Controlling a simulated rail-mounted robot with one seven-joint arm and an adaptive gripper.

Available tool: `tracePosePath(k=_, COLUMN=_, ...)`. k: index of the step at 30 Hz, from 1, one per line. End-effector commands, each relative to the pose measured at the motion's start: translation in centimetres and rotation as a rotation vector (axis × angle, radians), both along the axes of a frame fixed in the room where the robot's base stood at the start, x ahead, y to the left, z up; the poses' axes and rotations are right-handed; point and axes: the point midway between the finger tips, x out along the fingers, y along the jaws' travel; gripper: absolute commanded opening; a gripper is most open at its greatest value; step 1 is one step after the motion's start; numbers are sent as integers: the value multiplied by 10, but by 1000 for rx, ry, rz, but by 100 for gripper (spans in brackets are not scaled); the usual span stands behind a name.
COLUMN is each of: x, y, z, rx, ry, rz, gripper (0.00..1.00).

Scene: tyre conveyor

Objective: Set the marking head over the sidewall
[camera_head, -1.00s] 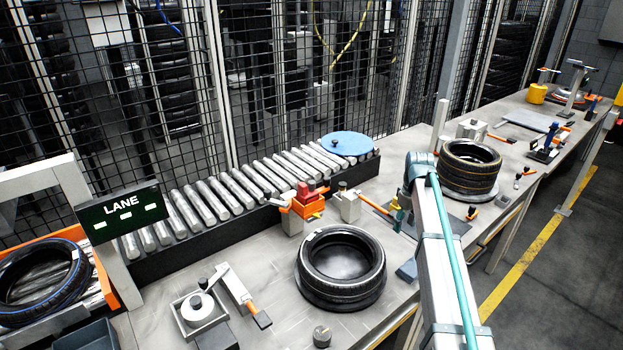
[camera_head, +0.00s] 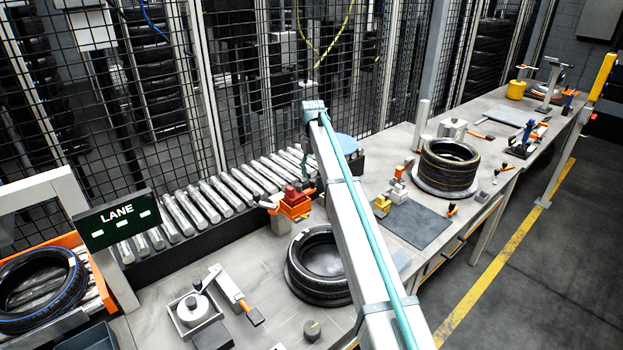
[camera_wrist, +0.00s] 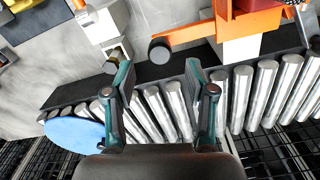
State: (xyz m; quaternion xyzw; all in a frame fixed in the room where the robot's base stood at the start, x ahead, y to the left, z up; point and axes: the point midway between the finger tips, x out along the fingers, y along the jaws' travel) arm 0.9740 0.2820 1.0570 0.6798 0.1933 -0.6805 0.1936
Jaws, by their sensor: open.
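The likely marking head is a red and orange unit (camera_head: 293,203) on a grey post beside the roller conveyor. In the wrist view its orange body (camera_wrist: 245,25) has an arm ending in a dark round knob (camera_wrist: 159,49). A black tyre (camera_head: 300,275) lies flat on the bench in front of it, its right side hidden by my arm. My gripper (camera_wrist: 158,72) is open and empty above the rollers, with the dark knob just beyond and between the fingertips, apart from them.
The roller conveyor (camera_head: 222,203) runs along the mesh fence, with a blue disc (camera_wrist: 75,133) at one end. A toggle-arm fixture (camera_head: 197,308) stands left of the tyre.

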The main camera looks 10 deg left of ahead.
Motion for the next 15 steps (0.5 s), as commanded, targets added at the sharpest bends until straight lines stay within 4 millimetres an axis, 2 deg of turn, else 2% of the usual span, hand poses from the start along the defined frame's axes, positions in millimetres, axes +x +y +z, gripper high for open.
tracePosePath(k=3, x=-1, y=0, z=-18, rx=-1, ry=1, rz=0, gripper=55)
tracePosePath(k=9, x=0, y=0, z=-41, rx=0, ry=0, rz=1, gripper=55)
tracePosePath(k=15, x=0, y=0, z=-49, rx=1, ry=-1, rz=1, gripper=55)
